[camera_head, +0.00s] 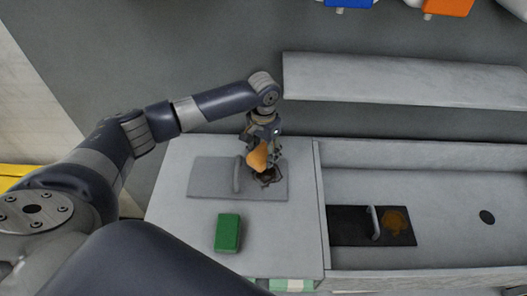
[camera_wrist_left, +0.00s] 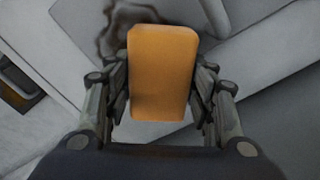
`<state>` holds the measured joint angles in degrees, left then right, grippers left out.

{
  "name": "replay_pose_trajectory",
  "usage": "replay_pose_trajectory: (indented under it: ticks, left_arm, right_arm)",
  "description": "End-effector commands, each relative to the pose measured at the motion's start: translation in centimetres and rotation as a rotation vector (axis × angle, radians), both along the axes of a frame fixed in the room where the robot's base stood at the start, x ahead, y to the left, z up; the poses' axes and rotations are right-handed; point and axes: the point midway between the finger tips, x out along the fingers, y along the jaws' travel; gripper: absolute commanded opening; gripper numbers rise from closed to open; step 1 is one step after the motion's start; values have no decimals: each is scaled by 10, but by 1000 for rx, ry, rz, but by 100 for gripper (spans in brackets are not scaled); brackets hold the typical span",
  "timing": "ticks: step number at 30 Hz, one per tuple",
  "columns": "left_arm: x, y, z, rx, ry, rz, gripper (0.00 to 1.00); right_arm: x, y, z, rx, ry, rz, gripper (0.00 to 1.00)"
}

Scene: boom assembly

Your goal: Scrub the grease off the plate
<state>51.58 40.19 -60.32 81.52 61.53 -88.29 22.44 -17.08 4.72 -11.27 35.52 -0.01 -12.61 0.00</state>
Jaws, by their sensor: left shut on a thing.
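My left gripper (camera_head: 264,160) is shut on an orange sponge (camera_head: 257,157). The sponge fills the middle of the left wrist view (camera_wrist_left: 162,72), with a finger on each side. A flat grey plate with an upright handle (camera_head: 211,178) lies on the white counter. A dark grease smear (camera_head: 268,179) is at the plate's right part, just below the gripper, and partly hidden by it. In the left wrist view the smear (camera_wrist_left: 112,28) shows behind the sponge. I cannot tell whether the sponge touches the plate. My right gripper is not in view.
A green sponge-like block (camera_head: 228,233) lies on the counter in front of the plate. In the sink basin (camera_head: 450,190) to the right lies a black plate (camera_head: 347,226) with a handle and a brown stain (camera_head: 395,221). A raised ledge (camera_head: 400,80) runs behind.

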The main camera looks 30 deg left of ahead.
Motion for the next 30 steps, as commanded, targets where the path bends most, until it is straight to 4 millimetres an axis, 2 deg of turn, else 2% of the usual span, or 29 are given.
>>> replay_pose_trajectory:
  ticks: [30]
  left_arm:
    - [0, 0, -8, -1, -1, 0, 32]
  right_arm:
    - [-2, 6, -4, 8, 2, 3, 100]
